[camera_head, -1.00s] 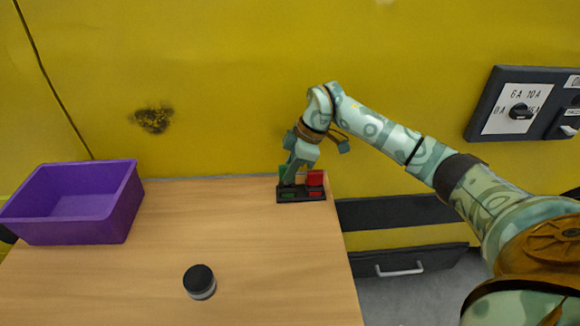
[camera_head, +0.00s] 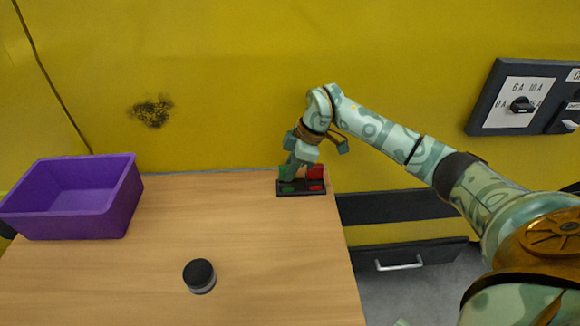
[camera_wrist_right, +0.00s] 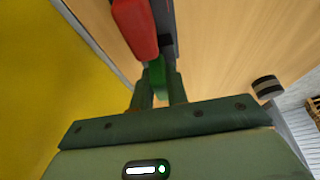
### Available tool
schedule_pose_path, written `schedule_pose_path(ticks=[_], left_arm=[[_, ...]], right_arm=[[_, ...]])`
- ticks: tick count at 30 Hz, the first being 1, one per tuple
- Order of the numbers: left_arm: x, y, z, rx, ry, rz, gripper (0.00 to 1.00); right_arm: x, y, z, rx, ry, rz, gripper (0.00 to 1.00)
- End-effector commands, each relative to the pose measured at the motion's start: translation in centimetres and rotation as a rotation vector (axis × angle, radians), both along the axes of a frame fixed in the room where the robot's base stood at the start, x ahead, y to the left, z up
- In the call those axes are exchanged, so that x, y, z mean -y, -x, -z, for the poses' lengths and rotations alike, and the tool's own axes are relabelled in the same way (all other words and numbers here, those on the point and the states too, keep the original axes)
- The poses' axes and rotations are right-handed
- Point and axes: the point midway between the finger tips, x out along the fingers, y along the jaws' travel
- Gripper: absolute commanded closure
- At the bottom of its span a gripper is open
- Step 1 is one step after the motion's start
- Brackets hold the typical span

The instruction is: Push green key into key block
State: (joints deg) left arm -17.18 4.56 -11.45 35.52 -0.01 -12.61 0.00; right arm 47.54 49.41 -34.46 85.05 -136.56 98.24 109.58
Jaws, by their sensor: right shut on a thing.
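The dark key block (camera_head: 301,188) sits at the back right of the table. Its front has a green and a red mark. The red key (camera_head: 315,173) stands in its right side. The green key (camera_head: 284,173) is at its left side, partly hidden by my right gripper (camera_head: 290,170). That gripper reaches down from above and is shut on the green key, low at the block. In the right wrist view the green key (camera_wrist_right: 157,75) shows between the fingers, close to the red key (camera_wrist_right: 135,27). How deep the green key sits is hidden. My left gripper is not in view.
A purple bin (camera_head: 75,200) stands at the table's left. A small black-topped cylinder (camera_head: 199,276) stands near the front middle of the table (camera_head: 240,225). The yellow wall is close behind the block. A switch panel (camera_head: 523,98) is at the right.

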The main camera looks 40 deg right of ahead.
Motion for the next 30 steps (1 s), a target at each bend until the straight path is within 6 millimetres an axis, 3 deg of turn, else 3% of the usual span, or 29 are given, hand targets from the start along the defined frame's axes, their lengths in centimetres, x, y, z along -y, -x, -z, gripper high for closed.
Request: schedule_pose_path(ticks=[7,8,9,11,22,26,30], left_arm=[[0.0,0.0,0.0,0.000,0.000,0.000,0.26],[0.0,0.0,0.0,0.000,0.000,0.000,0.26],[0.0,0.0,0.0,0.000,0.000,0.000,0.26],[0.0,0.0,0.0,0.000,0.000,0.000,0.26],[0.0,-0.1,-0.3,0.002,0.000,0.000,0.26],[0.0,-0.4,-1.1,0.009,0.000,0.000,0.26],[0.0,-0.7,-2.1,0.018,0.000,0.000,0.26]], right_arm=[[0.0,0.0,0.1,0.000,0.000,0.000,1.00],[0.0,0.0,0.1,0.000,0.000,0.000,0.82],[0.0,0.0,0.1,0.000,0.000,0.000,0.71],[0.0,0.0,0.1,0.000,0.000,0.000,0.59],[0.3,0.1,-0.8,0.002,0.001,0.000,0.59],[1.1,0.6,-3.2,0.004,0.003,0.001,0.59],[2.4,1.4,-6.8,0.006,0.004,0.002,0.59]])
